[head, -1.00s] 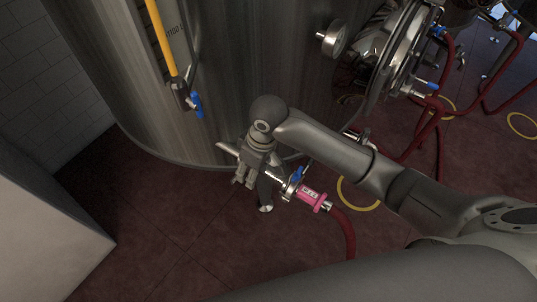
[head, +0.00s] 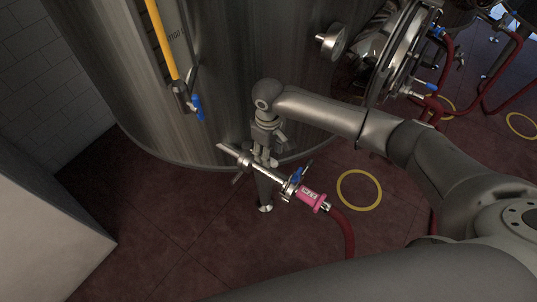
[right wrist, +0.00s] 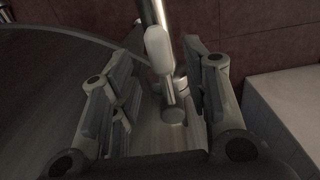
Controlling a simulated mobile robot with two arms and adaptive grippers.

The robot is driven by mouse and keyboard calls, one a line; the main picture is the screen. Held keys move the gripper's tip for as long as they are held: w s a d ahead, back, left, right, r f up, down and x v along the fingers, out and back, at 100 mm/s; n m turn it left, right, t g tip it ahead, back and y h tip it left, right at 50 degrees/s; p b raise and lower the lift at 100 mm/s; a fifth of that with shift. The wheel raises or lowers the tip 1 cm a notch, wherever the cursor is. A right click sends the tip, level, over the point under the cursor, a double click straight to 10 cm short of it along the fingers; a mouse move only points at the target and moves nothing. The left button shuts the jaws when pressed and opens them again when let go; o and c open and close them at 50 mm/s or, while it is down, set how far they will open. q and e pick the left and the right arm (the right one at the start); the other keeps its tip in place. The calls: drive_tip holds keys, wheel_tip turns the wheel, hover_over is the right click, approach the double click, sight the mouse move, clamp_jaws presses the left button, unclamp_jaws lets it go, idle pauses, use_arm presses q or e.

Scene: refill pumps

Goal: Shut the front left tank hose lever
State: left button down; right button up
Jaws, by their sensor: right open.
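The hose lever (head: 297,176) is blue and sits on the steel outlet pipe (head: 245,160) low at the front of the big tank (head: 240,80). It is just behind the pink coupling (head: 311,198) with the red hose (head: 345,230). My right gripper (head: 267,155) is above the pipe, left of the lever and apart from it. In the right wrist view the right gripper (right wrist: 162,85) is open, its fingers on both sides of a pale rounded handle-like part (right wrist: 159,50). No blue lever shows there. My left gripper is not in view.
Another blue valve (head: 197,106) hangs below a yellow tube (head: 163,40) on the tank. A white block (head: 45,225) stands at lower left. A yellow ring (head: 359,190) lies on the floor at right. The red floor in front of the pipe is clear.

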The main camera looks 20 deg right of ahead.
drive_tip(key=shift+f, duration=1.55)
drive_tip(key=shift+c, duration=0.3)
clamp_jaws()
